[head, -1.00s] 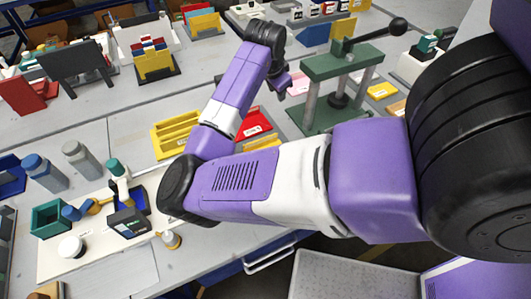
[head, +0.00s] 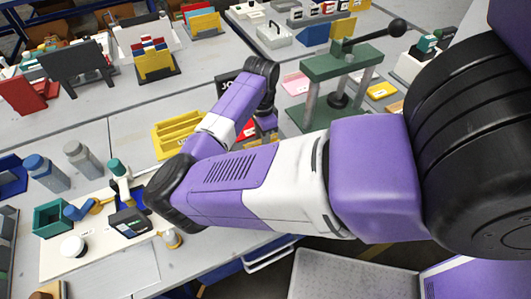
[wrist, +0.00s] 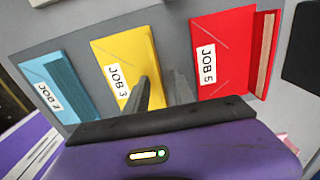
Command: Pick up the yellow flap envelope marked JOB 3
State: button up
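The yellow flap envelope marked JOB 3 (wrist: 124,58) is in the wrist view, lying flat between a blue envelope (wrist: 62,84) marked with a JOB label on its left and a red JOB 5 envelope (wrist: 226,55) on its right. My gripper (wrist: 162,88) is open and empty. Its two grey fingers stand apart: the left one overlaps the yellow envelope's lower right edge, the right one shows over the grey gap toward the red envelope. I cannot tell whether they touch. In the head view my gripper (head: 266,123) hangs over the envelope area, and my arm hides most of it.
A yellow tray (head: 180,132) stands left of my forearm. A green press (head: 343,62) with a black-knobbed lever stands close on the right. A dark sign is partly behind my wrist. A cream board with tools and bottles lies at the left front.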

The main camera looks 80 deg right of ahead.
jog(key=shift+f, duration=0.2)
grip_shut()
jog(key=shift+r, duration=0.15)
